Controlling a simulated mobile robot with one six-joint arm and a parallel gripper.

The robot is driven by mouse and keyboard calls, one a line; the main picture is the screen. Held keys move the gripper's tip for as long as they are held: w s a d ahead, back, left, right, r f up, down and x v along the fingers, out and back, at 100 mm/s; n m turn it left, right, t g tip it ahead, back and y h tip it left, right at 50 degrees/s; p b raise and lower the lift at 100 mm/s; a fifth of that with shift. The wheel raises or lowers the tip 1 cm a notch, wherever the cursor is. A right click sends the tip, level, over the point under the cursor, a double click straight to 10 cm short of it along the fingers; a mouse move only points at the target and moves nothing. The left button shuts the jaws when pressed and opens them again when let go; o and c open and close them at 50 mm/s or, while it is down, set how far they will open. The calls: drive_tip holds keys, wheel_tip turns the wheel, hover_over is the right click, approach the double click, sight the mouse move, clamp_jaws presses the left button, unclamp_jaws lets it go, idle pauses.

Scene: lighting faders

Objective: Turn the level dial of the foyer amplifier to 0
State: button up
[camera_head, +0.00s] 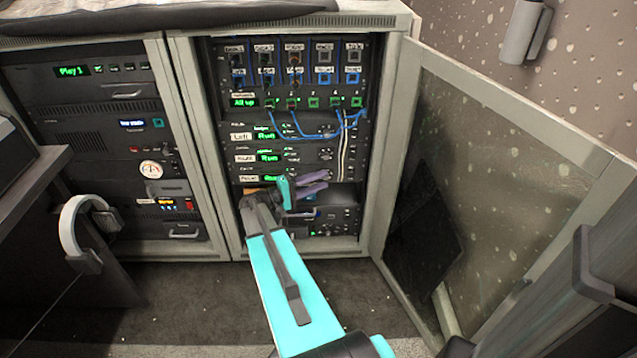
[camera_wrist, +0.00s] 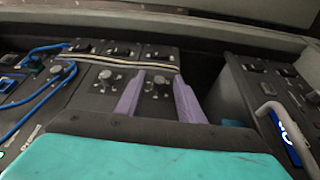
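Three amplifiers are stacked in the open rack, their labels seeming to read Left, Right and Foyer. The foyer amplifier (camera_head: 250,178) is the lowest, with a green display reading Run, and my arm partly covers it. My gripper (camera_head: 322,181) is at its right part with two purple fingers apart. In the wrist view, the level dial (camera_wrist: 160,83) is a small dark knob between the open fingers of my gripper (camera_wrist: 157,97). I cannot tell whether the fingers touch it. The dial's scale is too small to read.
The rack door (camera_head: 500,180) stands open to the right. Blue cables (camera_head: 318,132) hang above the amplifiers, and a pale cable bundle runs down across them. Another unit (camera_head: 335,218) sits below. A second rack (camera_head: 100,130) stands to the left.

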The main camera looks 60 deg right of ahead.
drive_tip(key=p+v, duration=0.2)
drive_tip(key=v, duration=1.1)
drive_tip(key=shift+w+a+p, duration=0.2)
drive_tip(key=shift+a+p, duration=0.05)
drive_tip(key=shift+p, duration=0.1)
